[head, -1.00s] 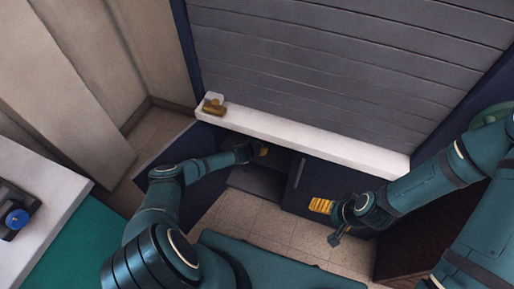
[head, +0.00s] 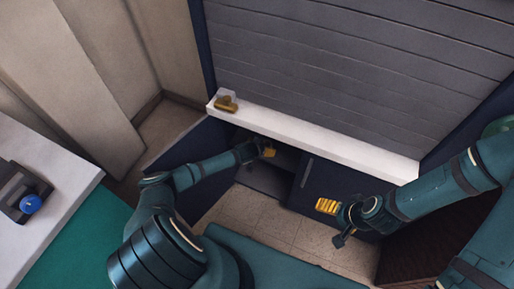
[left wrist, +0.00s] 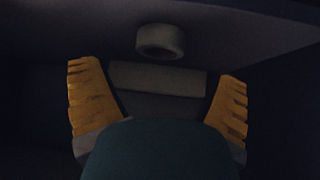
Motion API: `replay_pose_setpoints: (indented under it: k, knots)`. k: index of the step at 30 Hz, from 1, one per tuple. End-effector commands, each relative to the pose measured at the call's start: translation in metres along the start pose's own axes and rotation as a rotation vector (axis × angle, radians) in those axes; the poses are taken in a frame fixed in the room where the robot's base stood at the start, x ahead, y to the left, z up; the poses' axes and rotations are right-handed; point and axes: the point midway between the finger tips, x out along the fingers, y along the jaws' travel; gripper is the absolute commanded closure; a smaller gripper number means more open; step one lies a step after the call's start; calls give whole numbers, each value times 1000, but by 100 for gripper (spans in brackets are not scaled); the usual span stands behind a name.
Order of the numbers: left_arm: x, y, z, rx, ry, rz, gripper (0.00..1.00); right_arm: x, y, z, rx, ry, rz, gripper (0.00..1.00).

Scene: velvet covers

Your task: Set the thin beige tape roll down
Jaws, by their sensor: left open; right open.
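The thin beige tape roll (left wrist: 161,41) shows in the left wrist view as a pale ring on a dark surface inside the cabinet, beyond my fingertips and apart from them. It is hidden in the head view. My left gripper (left wrist: 157,70) is open, with a yellow finger on each side and nothing held between them. In the head view my left gripper (head: 269,152) is at the cabinet opening below the white ledge. My right gripper (head: 327,206) is open and empty in front of the dark cabinet door at the right.
A pale block (left wrist: 158,79) lies between my left fingers in the picture; the dimness hides its details. A brown-gold object (head: 226,103) stands on the white ledge (head: 320,143). A dark door (head: 188,150) stands open at the left. Tiled floor (head: 260,218) shows below.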

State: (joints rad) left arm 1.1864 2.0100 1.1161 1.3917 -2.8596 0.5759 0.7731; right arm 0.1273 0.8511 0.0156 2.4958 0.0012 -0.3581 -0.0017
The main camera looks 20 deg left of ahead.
Motion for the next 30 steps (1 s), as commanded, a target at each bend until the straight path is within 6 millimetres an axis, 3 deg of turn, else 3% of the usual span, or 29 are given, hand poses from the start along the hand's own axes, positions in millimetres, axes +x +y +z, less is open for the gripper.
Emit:
replay_pose_setpoints:
  k: [9, 17, 20, 23, 27, 30]
  knots:
    - [-49, 0, 0, -2, 1, 0, 11, -4, -1, 0, 0, -2, 0, 10]
    - [-65, 8, -3, 10, 0, 24, 11, -5, -2, 1, 0, -3, 0, 10]
    - [-71, 43, -9, 44, -7, 126, 11, -5, -2, 1, 0, -3, 0, 10]
    - [-87, 100, -13, 96, -35, 302, 11, -5, -2, 1, 0, -3, 0, 10]
    - [-123, 176, -4, 150, -111, 549, 11, -5, -2, 1, 0, -3, 0, 10]
    - [-154, 216, 8, 167, -183, 692, 11, -5, -2, 0, 0, -3, 0, 10]
